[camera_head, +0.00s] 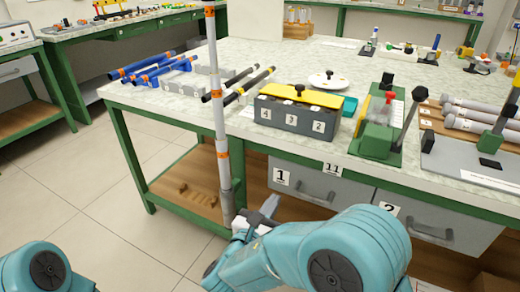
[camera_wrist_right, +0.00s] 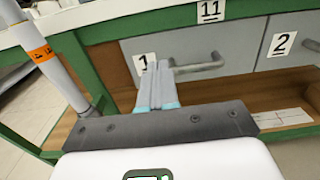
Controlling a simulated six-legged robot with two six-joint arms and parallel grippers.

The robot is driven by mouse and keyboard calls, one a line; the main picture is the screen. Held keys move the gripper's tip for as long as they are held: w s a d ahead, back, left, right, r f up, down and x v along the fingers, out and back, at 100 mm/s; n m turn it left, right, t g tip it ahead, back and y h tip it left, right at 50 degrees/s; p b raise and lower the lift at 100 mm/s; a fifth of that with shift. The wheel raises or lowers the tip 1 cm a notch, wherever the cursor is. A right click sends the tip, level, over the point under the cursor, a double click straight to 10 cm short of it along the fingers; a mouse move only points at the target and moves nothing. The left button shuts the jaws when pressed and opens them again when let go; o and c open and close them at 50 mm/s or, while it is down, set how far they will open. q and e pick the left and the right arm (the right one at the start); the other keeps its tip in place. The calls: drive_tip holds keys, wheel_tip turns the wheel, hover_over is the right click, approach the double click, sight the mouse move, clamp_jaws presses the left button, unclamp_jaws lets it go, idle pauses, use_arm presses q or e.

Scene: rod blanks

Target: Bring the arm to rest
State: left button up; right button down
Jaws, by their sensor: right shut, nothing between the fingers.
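My right gripper (camera_head: 268,206) is low in front of the bench, near the drawer fronts. In the right wrist view its two fingers (camera_wrist_right: 157,82) lie together with nothing between them, in front of the drawer marked 1. My right arm comes in from the bottom right, bent at a teal joint. Only a teal part of my left arm shows at the bottom left; my left gripper is out of view.
A grey pole with orange bands (camera_head: 219,120) rises just left of my right gripper; I cannot tell its footing. The bench (camera_head: 330,62) holds a yellow-lidded block (camera_head: 297,112), a green clamp (camera_head: 378,137) and rods. Drawer handles (camera_head: 315,191) project. Open floor (camera_head: 95,185) lies left.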

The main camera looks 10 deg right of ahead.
drive_tip(key=s+d+f+m+g+y, duration=0.1)
drive_tip(key=s+d+f+m+g, duration=0.15)
drive_tip(key=s+f+g, duration=0.4)
drive_tip(key=s+d+f+m+g+y, duration=0.1)
drive_tip(key=s+d+f+m+g, duration=0.15)
drive_tip(key=f, duration=0.65)
drive_tip(key=s+d+f+m+g+y, duration=0.1)
drive_tip(key=s+d+f+g, duration=0.35)
drive_tip(key=f, duration=0.35)
drive_tip(key=s+a+f+m+g+y, duration=0.1)
drive_tip(key=s+a+f+m+y, duration=0.35)
drive_tip(key=m, duration=0.75)
drive_tip(key=s+a+f+m+y, duration=0.2)
drive_tip(key=s+f+m+y, duration=0.4)
drive_tip(key=m, duration=0.6)
wheel_tip(320, 180, up, 32)
drive_tip(key=s+m+p, duration=0.1)
drive_tip(key=p, duration=2.9)
drive_tip(key=shift+s+f+p, duration=0.25)
drive_tip(key=shift+s+p, duration=0.05)
drive_tip(key=shift+p, duration=0.1)
drive_tip(key=shift+y, duration=0.25)
